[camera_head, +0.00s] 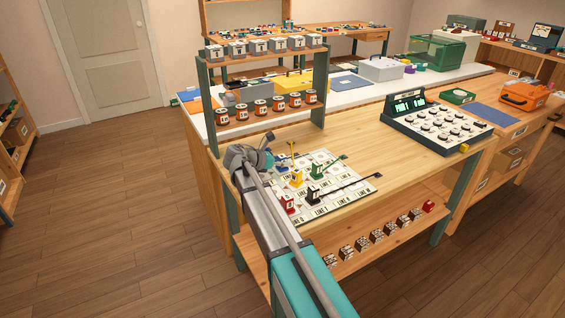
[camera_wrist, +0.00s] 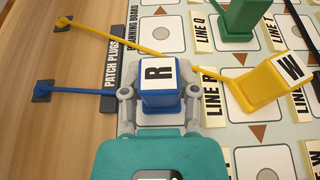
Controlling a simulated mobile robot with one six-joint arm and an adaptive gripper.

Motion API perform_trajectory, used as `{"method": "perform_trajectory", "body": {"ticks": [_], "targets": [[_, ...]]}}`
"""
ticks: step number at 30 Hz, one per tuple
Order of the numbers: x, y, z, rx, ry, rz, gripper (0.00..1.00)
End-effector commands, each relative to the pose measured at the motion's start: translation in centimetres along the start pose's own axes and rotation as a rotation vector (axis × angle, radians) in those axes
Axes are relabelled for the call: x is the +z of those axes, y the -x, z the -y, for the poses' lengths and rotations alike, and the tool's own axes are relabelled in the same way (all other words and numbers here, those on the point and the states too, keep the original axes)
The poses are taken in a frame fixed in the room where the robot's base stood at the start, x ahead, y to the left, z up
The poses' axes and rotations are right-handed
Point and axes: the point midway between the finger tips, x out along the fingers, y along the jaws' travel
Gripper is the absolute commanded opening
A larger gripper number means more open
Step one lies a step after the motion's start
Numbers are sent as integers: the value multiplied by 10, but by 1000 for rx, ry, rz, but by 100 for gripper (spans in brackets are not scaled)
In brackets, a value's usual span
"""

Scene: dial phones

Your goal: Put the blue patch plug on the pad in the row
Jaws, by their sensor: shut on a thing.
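My gripper (camera_wrist: 158,100) is shut on the blue patch plug (camera_wrist: 160,98), whose white top reads R. In the head view my gripper (camera_head: 262,160) is over the left part of the white pad board (camera_head: 345,190). The plug's blue cord (camera_wrist: 80,91) runs left to a dark anchor. A yellow plug (camera_wrist: 262,90) marked W leans at the right, beside the LINE R label (camera_wrist: 212,92). A green plug (camera_wrist: 238,18) stands beyond, near LINE Q. A pad with a round dot (camera_wrist: 160,11) shows ahead. Whether the blue plug touches the board is hidden.
Red (camera_head: 288,203) and black (camera_head: 314,196) plugs also stand on the board. The yellow cord (camera_wrist: 140,42) crosses ahead of my gripper. A shelf rack (camera_head: 320,90) rises behind the board. A keypad console (camera_head: 432,125) sits to the right, with bare tabletop between.

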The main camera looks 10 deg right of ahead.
Motion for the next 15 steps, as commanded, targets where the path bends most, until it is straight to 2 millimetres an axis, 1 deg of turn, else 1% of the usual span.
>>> {"method": "perform_trajectory", "body": {"ticks": [1, 2, 6, 7, 15], "targets": [[-2, -1, 0, 0, 0, 0, 0], [-1, -1, 0, 0, 0, 0, 45], [-1, 0, 0, 0, 0, 0, 71], [-1, 0, 0, 0, 0, 0, 74], [-1, 0, 0, 0, 0, 0, 74]]}}
